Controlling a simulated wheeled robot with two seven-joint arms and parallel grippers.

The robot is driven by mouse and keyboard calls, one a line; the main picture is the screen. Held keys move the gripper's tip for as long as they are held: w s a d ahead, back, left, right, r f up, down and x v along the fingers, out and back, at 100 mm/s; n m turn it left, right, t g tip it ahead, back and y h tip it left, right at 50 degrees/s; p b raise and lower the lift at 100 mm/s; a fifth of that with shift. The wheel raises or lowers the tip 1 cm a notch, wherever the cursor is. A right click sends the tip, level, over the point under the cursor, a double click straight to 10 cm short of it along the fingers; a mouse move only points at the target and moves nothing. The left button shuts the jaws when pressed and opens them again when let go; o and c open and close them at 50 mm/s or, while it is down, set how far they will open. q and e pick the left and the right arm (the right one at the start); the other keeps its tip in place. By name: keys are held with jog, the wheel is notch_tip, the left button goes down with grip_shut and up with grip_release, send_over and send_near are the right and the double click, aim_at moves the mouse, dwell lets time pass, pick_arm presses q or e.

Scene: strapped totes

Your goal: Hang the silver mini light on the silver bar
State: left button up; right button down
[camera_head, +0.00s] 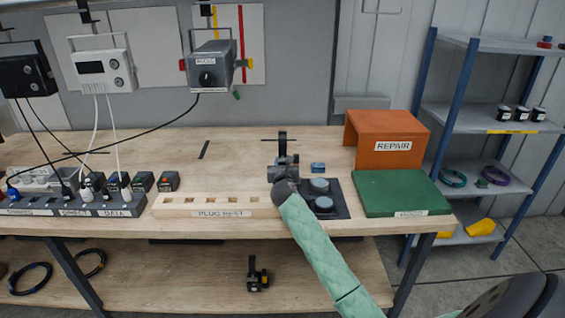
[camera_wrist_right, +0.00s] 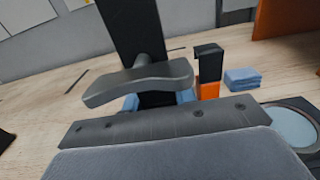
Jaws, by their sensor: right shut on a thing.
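My right gripper (camera_head: 284,176) is shut on a small grey-and-black thing with an upright black hook (camera_head: 283,144), which looks like the silver mini light (camera_head: 283,161). It is at the workbench, left of the blue pad and REPAIR box. In the right wrist view, a silver curved piece (camera_wrist_right: 140,84) and a black upright (camera_wrist_right: 130,35) stand just beyond the gripper's grey body; the jaw contact is hidden. A rail along the top edge carries hanging devices; I cannot tell whether it is the silver bar. My left gripper is not in view.
A grey hanging box (camera_head: 212,66) and a white one (camera_head: 103,70) hang over the bench. An orange REPAIR box (camera_head: 390,131) and green tray (camera_head: 400,193) stand right. A dark tray with round pads (camera_head: 338,207) lies under the arm. A dark light (camera_head: 257,275) is on the lower shelf.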

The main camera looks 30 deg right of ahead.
jog(key=shift+d, duration=0.1)
jog(key=shift+f, duration=0.1)
jog(key=c, duration=1.4)
grip_release()
jog(key=shift+f, duration=0.15)
jog(key=shift+c, duration=0.2)
jog(key=o, duration=0.3)
